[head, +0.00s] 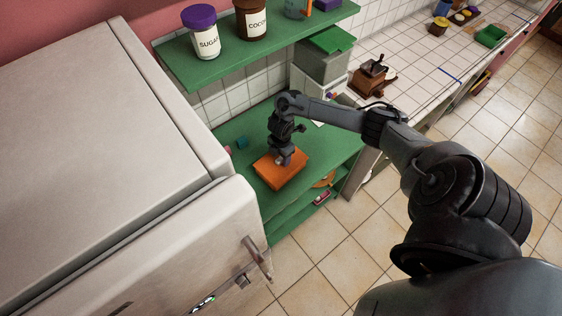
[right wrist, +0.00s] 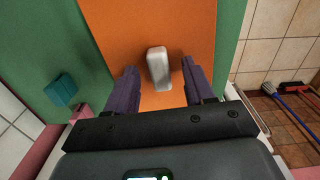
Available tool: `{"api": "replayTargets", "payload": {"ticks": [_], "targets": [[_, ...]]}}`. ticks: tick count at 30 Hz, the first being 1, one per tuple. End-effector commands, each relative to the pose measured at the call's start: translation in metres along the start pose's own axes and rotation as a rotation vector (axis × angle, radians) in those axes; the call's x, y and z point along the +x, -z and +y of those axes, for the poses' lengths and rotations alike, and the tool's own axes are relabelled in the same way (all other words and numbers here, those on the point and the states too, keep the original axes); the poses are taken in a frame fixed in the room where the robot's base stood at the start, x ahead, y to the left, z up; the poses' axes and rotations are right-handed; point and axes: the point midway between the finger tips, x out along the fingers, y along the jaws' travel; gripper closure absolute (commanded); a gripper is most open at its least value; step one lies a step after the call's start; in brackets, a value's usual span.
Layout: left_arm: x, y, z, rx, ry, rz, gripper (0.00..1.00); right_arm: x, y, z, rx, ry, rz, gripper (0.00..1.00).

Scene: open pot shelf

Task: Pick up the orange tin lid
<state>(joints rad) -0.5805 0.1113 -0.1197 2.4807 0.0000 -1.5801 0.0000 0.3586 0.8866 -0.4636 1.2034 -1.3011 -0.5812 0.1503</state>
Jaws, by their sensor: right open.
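The orange tin lid (head: 277,172) lies on the green shelf, seen as a flat orange rectangle. In the right wrist view the orange lid (right wrist: 120,30) fills the upper middle, with a pale grey handle (right wrist: 159,68) standing on it. My right gripper (head: 285,158) is over the lid. In the right wrist view its two dark fingers (right wrist: 159,80) are open, one on each side of the handle, with a gap on both sides. I cannot tell whether the fingertips touch the lid. My left gripper is not in view.
A small teal block (right wrist: 60,90) sits on the green shelf (head: 325,150) left of the lid. An upper green shelf (head: 270,55) holds a sugar jar (head: 203,35) and a cocoa jar (head: 251,20). A white fridge (head: 90,120) stands close at left. A tiled counter with a grinder (head: 370,77) is behind.

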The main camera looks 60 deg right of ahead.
Motion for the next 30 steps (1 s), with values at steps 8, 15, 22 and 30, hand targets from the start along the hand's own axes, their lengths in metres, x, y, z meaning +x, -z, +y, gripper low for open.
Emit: {"api": "replayTargets", "payload": {"ticks": [8,15,22,30], "targets": [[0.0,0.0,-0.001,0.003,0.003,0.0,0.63,0.0,0.0,0.0,0.0,0.0,0.0,0.74],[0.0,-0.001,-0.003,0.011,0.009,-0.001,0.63,-0.001,0.0,0.0,0.0,0.0,0.0,1.0],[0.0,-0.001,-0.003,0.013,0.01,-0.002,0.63,-0.001,0.0,0.0,0.0,-0.001,0.0,1.0],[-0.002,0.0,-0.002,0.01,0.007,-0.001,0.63,-0.014,0.0,0.001,-0.001,-0.002,0.001,1.0]]}}
